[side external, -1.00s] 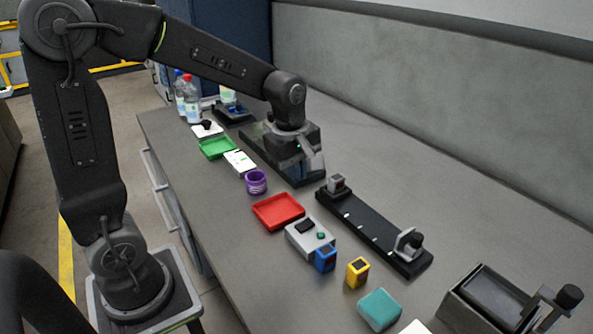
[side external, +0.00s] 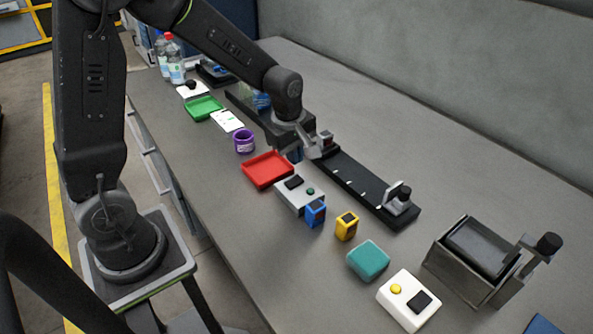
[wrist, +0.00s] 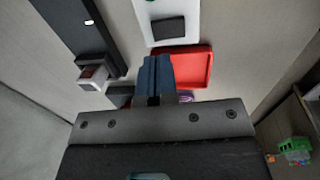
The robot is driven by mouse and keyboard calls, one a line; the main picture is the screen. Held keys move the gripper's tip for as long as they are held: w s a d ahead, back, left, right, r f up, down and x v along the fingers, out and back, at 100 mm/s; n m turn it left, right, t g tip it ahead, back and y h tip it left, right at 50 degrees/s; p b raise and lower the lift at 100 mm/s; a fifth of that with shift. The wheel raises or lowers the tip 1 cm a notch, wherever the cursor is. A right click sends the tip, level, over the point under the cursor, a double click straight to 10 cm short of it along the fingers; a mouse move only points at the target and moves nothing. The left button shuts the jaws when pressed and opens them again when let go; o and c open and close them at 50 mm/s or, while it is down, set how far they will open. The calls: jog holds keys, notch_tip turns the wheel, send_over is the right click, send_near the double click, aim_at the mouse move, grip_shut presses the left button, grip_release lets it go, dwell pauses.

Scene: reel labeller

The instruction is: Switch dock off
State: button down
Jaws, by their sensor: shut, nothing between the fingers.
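No part is marked as the dock, and I cannot tell which one it is. A grey box (side external: 290,200) with a black rocker switch (side external: 294,182) and a small green button (side external: 310,191) stands on the bench beside the red tray (side external: 267,170). In the wrist view the box (wrist: 190,12) and its black switch (wrist: 168,31) lie beyond my fingertips. A white box (side external: 400,312) with a yellow button and a black switch stands at the near end. My gripper (side external: 318,150) is shut and empty, above the bench by the black rail's far end; its fingers (wrist: 154,72) overlap the red tray in the wrist view.
The black rail (side external: 360,183) carries a small grey block and a clamp. A metal holder (side external: 470,260) is at right. Green tray, bottles lie farther back.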

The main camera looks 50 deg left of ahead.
aim_at(293, 181)
jog(key=f, duration=0.5)
jog(key=shift+w+f, duration=0.35)
jog(key=shift+f, duration=0.2)
jog(key=shift+s, duration=0.15)
jog(key=shift+s+r, duration=0.2)
jog(key=shift+s, duration=0.45)
jog(key=shift+r, duration=0.1)
notch_tip(293, 181, up, 14)
jog(key=s, duration=0.1)
jog(key=shift+s, duration=0.3)
